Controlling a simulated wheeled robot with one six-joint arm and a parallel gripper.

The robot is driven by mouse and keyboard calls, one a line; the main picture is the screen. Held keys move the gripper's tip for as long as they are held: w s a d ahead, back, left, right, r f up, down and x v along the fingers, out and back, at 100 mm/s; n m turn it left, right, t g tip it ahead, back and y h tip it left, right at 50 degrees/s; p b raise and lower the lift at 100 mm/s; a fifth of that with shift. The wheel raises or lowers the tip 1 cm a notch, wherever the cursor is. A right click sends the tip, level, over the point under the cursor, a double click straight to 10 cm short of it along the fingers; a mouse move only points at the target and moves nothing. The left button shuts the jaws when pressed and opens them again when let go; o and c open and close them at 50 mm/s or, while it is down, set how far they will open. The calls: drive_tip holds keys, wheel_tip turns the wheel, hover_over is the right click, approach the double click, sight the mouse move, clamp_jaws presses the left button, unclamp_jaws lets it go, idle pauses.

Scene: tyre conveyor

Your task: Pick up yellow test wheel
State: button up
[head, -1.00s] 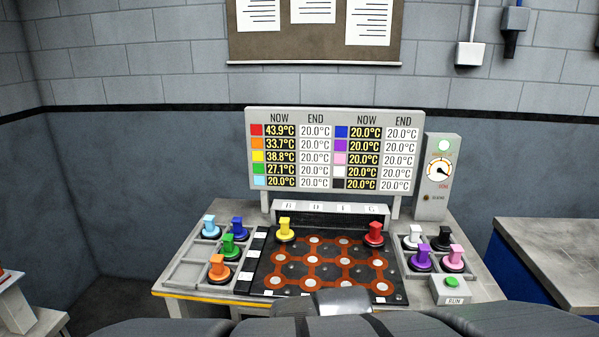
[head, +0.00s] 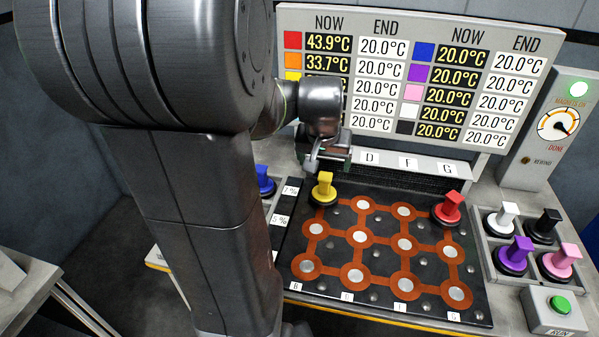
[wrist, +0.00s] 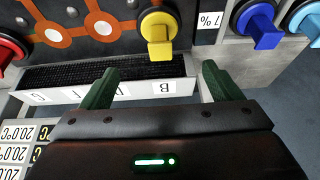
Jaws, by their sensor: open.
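The yellow test wheel (head: 323,188) stands upright at the back left corner of the dark board. It has a yellow block handle on a round black base. It also shows in the wrist view (wrist: 159,38), beyond my fingertips and roughly between them in line. My gripper (head: 328,152) is above and just behind the yellow wheel in the head view. In the wrist view my gripper (wrist: 156,82) has its two green fingers spread apart with nothing between them. The fingers do not touch the wheel.
A red wheel (head: 448,207) stands at the board's right side. A blue wheel (head: 265,182) sits in the left tray. White, black, purple and pink wheels fill the right tray (head: 487,255). The temperature panel (head: 400,75) rises close behind my gripper. A green button (head: 560,305) is front right.

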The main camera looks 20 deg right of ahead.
sight(325, 180)
drive_tip(key=x, duration=0.7)
drive_tip(key=shift+s+f, duration=0.1)
drive_tip(key=shift+f, duration=0.15)
drive_tip(key=shift+p+x, duration=0.55)
drive_tip(key=shift+x, duration=2.35)
drive_tip(key=shift+r, duration=0.1)
drive_tip(key=c, duration=1.4)
